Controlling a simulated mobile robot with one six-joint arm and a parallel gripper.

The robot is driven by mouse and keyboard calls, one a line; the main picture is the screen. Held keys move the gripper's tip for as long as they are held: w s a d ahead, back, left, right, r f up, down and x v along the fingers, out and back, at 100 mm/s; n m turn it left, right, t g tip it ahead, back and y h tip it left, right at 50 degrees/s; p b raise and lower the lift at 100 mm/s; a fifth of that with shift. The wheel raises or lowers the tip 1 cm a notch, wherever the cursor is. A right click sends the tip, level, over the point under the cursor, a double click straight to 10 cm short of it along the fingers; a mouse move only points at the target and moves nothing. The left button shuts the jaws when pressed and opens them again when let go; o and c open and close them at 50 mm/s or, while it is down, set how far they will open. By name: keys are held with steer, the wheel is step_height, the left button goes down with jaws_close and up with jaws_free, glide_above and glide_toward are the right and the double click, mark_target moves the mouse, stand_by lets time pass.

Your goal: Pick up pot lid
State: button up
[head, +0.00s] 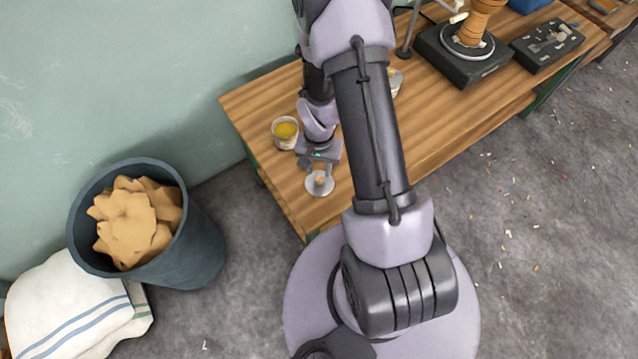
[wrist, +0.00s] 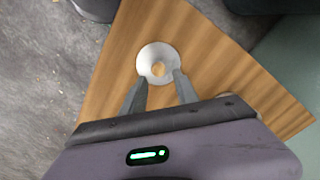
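The pot lid (head: 322,190) is a small pale grey disc with a tan wooden knob at its centre. It lies on the wooden workbench (head: 283,192), near the bench's left end. It also shows in the wrist view (wrist: 158,50), just ahead of the fingers. My gripper (head: 318,166) is close above the lid. I cannot tell the exact height of the fingertips over the lid.
A small cup with yellow contents (head: 285,131) stands left of my gripper. Another container (head: 395,82) is partly hidden behind my arm. A pottery wheel-like black device (head: 463,55) and a black control box (head: 547,46) stand farther right. A dark bin (head: 190,250) stands on the floor at left.

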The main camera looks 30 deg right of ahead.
mark_target(320, 178)
step_height(320, 178, down, 6)
steer(key=b, duration=0.2)
steer(key=shift+s+r+b, duration=0.15)
steer(key=shift+b, duration=0.25)
steer(key=shift+r, duration=0.15)
jaws_close()
steer(key=shift+r, duration=0.1)
steer(key=shift+r+p, duration=0.3)
steer(key=shift+p, duration=0.05)
steer(key=r+p, duration=0.1)
steer(key=r, duration=0.2)
steer(key=shift+s+d+r+p, duration=0.1)
steer(key=shift+s+d+p, duration=0.1)
steer(key=shift+p, duration=0.2)
steer(key=s+d+p, duration=0.1)
steer(key=s+d, duration=0.2)
steer(key=d, duration=0.1)
steer(key=s+d+p, duration=0.1)
steer(key=s+d, duration=0.2)
steer(key=d, duration=0.1)
steer(key=s+d+r+p, duration=0.1)
steer(key=s+d, duration=0.2)
steer(key=d, duration=0.1)
steer(key=shift+s+d, duration=0.15)
steer(key=shift+d, duration=0.05)
